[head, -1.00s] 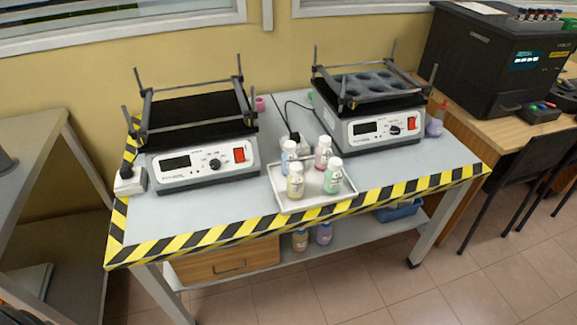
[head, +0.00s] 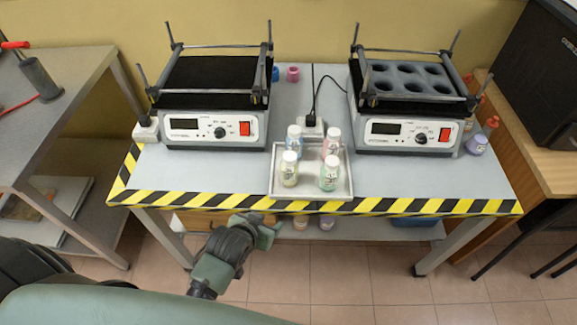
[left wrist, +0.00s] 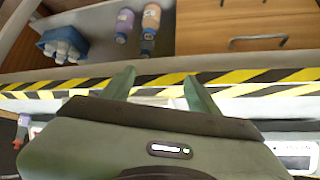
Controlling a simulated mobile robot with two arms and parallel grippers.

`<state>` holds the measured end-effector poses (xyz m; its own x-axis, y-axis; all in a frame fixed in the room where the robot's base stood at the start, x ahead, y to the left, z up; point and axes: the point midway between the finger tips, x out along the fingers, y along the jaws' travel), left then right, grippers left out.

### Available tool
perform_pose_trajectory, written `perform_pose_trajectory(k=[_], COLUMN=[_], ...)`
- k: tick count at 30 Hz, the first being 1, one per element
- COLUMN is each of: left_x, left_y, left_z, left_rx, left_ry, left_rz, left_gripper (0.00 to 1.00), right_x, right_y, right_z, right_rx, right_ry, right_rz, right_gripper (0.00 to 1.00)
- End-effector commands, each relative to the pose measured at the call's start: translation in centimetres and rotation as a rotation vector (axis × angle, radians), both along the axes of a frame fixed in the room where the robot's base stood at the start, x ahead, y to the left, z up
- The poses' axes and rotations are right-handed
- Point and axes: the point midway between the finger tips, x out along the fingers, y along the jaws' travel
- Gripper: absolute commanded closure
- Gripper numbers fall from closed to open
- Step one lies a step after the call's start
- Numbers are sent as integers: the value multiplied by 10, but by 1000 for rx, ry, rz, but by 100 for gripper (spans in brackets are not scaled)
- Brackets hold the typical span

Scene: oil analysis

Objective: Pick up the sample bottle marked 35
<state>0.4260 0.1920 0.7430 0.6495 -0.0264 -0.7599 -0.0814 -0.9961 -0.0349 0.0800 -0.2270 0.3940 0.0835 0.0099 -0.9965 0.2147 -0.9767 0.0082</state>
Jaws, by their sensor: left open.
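Several sample bottles with white caps stand upright in a tray (head: 312,195) near the table's front edge: a blue one (head: 294,139) and a pink one (head: 331,143) behind, a yellow one (head: 289,170) and a green one (head: 329,174) in front. Their numbers are too small to read, so I cannot tell which is marked 35. My left gripper (head: 260,228) is open and empty, in front of the table edge and left of the tray's front. Its two fingers (left wrist: 160,90) point at the striped edge in the left wrist view. My right gripper is not in view.
Two shakers, one on the left (head: 212,131) and one on the right (head: 412,134), flank the tray on the table (head: 220,175). Black and yellow tape (head: 420,205) runs along the front edge. More bottles (left wrist: 149,25) and a blue bin (left wrist: 62,43) are on the shelf below.

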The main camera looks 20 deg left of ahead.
Motion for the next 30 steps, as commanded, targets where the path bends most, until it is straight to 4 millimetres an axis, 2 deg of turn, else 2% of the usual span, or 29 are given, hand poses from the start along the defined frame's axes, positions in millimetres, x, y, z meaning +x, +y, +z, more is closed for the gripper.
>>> perform_pose_trajectory(k=[1, 6, 9, 12, 21, 30], left_x=[20, 79, 100, 115, 145, 180], left_y=[-2, -7, -10, -12, -14, -19], left_z=[25, 78, 100, 113, 105, 86], left_rx=[-10, -39, -52, -60, -62, -62], left_ry=[-73, -302, -399, -459, -474, -471], left_rz=[13, 39, 46, 49, 49, 48], left_gripper=[40, 40, 40, 40, 40, 40], right_x=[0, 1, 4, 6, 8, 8], right_y=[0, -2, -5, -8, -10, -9], right_z=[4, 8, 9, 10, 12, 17], right_rx=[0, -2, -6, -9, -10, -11], right_ry=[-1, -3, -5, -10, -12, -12], right_rz=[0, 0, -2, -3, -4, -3], right_gripper=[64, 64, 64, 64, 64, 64])
